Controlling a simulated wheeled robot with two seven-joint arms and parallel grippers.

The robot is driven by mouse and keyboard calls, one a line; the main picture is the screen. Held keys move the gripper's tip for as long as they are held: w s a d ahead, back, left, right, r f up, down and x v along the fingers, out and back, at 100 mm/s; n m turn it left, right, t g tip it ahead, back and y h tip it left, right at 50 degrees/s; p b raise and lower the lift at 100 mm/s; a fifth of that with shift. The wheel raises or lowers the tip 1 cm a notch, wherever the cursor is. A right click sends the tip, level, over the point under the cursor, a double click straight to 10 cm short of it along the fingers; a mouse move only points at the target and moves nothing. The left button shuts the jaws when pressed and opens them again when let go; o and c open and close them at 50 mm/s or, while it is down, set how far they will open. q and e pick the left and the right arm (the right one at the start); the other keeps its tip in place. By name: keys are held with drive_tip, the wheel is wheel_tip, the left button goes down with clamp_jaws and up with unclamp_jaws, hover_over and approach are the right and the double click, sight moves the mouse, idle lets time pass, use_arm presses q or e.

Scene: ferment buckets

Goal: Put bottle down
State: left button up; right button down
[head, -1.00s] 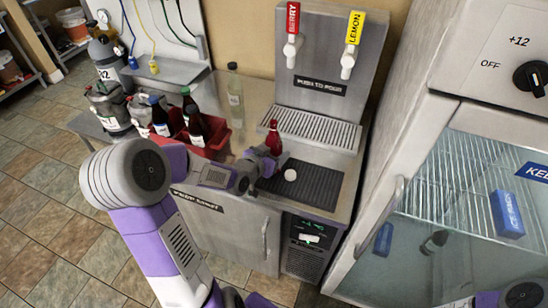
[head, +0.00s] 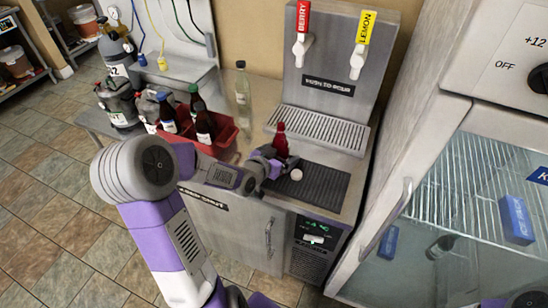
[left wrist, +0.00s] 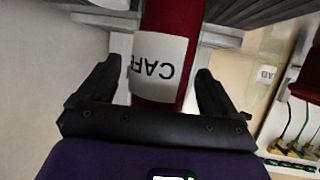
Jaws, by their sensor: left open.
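In the left wrist view the red bottle (left wrist: 165,50), with a white label reading "CAF", stands between the fingers of my left gripper (left wrist: 155,90). The fingers are open, with a gap on each side of the bottle. The bottle's base is hidden by the gripper in the head view. My right gripper is not in view.
A red crate (head: 222,147) with dark bottles and a clear bottle (head: 242,85) stand to the left. The dispenser (head: 338,60) rises behind; a glass-door fridge (head: 470,190) stands right.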

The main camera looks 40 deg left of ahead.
use_arm(q)
drive_tip(key=b+v, duration=0.3)
drive_tip(key=v, duration=0.9)
drive_tip(key=shift+b, duration=0.3)
drive_tip(key=shift+d+r, duration=0.1)
drive_tip(key=shift+r, duration=0.05)
